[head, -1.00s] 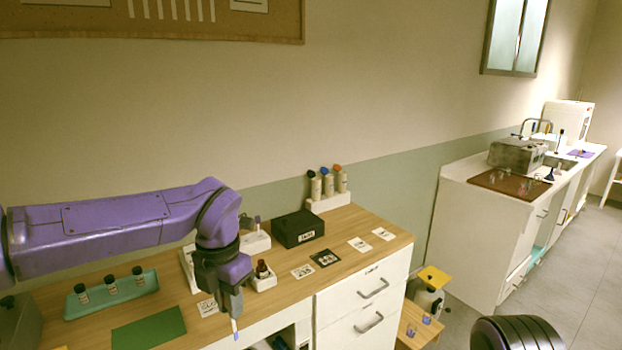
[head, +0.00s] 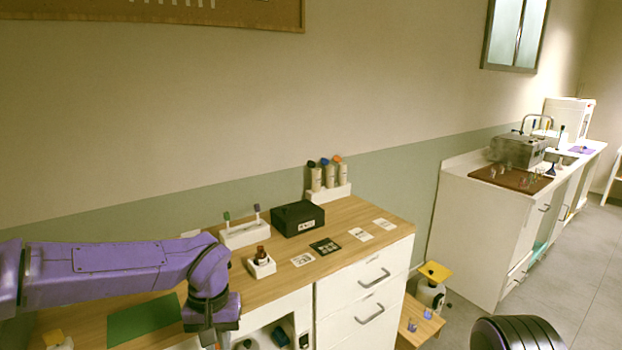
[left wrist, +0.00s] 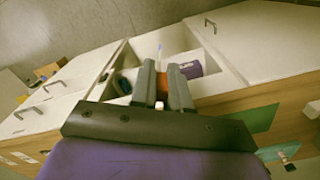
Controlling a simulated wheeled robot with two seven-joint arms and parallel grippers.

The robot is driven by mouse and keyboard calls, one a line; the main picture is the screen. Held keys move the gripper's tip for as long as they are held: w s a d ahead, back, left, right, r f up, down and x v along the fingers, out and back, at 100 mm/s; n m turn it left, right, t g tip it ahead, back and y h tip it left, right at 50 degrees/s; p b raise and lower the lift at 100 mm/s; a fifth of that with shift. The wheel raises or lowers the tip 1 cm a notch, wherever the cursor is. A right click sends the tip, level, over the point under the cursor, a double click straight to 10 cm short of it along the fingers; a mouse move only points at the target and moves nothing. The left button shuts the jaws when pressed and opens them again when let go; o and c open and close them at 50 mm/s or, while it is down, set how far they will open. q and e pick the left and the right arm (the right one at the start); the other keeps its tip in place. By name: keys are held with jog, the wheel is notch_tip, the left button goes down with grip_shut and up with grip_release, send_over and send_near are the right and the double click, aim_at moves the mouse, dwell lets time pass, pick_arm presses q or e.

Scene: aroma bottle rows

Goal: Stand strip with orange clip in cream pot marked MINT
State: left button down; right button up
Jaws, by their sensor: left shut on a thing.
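My left gripper (left wrist: 162,92) is shut on the strip with the orange clip (left wrist: 174,70). The clip shows as an orange patch between the fingers, and the strip's pale, bluish end (left wrist: 160,48) points away from the wrist. In the head view my left wrist hangs at the front edge of the wooden counter, with the fingertips cut off or hidden at the bottom. In the left wrist view a purple pot (left wrist: 192,69) with an unreadable label stands in the open white compartment, beyond the fingers. I cannot make out a cream pot marked MINT. My right gripper is out of view.
The open compartment (head: 262,330) lies under the counter, with dark-topped items inside. White drawers (head: 365,295) adjoin it on the right. On the counter are a white holder (head: 245,236) with green- and purple-topped pieces, a black box (head: 298,218) and a small brown bottle (head: 261,254).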

pick_arm(q)
notch_tip(320, 180, down, 9)
jog(key=s+a+m+b, duration=0.1)
jog(key=s+a+b, duration=0.1)
jog(key=b, duration=0.1)
jog(key=shift+r, duration=0.2)
jog(key=shift+s, duration=0.1)
